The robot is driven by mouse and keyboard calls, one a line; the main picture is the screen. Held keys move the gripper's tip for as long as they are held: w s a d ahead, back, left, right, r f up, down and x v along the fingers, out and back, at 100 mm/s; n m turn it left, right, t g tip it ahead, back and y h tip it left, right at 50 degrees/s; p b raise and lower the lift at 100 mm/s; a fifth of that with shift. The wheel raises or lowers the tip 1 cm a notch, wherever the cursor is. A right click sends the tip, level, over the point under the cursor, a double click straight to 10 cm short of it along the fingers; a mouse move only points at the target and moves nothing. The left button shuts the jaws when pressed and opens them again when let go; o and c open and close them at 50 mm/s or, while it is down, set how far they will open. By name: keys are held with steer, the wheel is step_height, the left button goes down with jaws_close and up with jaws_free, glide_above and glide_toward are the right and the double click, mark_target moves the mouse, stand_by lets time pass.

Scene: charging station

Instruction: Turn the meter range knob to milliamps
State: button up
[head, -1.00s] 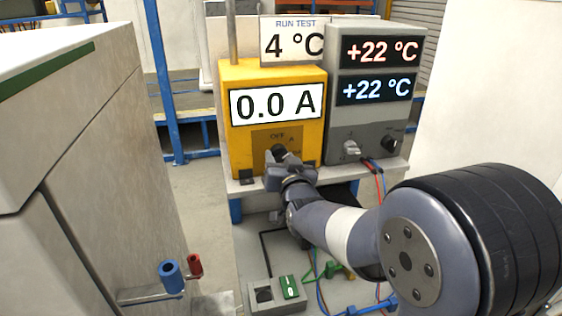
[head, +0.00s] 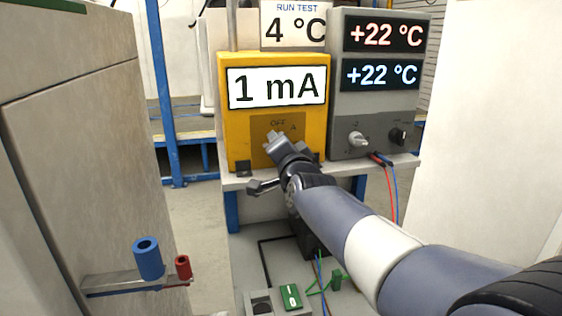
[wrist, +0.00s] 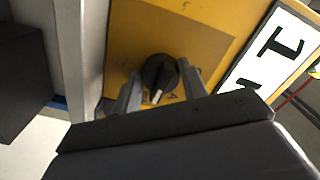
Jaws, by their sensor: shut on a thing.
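The yellow meter (head: 235,126) stands on a bench, and its display (head: 277,88) reads "1 mA". Its black range knob (wrist: 158,72) with a pale pointer mark shows in the wrist view, between my two grey fingers. My gripper (head: 275,142) is at the knob panel (head: 261,127) on the meter's lower front, shut on the knob. The gripper is rolled to a tilt. In the head view the gripper hides the knob and part of the panel markings; "OFF" and an "A" stay visible.
A grey unit (head: 341,118) with two +22 °C displays and two knobs stands right of the meter. A "4 °C" run test sign (head: 293,27) is behind.

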steer(key=shift+m+b, duration=0.45)
steer(key=shift+m, duration=0.05)
steer(key=o, duration=1)
steer(key=shift+s+d+p, duration=0.1)
steer(key=shift+s+d, duration=0.25)
steer(key=shift+s, duration=1.4)
steer(key=shift+s+d+p, duration=0.1)
steer(key=shift+s+d, duration=0.3)
steer(key=shift+s, duration=1.4)
steer(key=shift+s+d+p, duration=0.1)
steer(key=shift+s+d, duration=0.25)
steer(key=shift+s, duration=1.4)
steer(key=shift+w, duration=0.1)
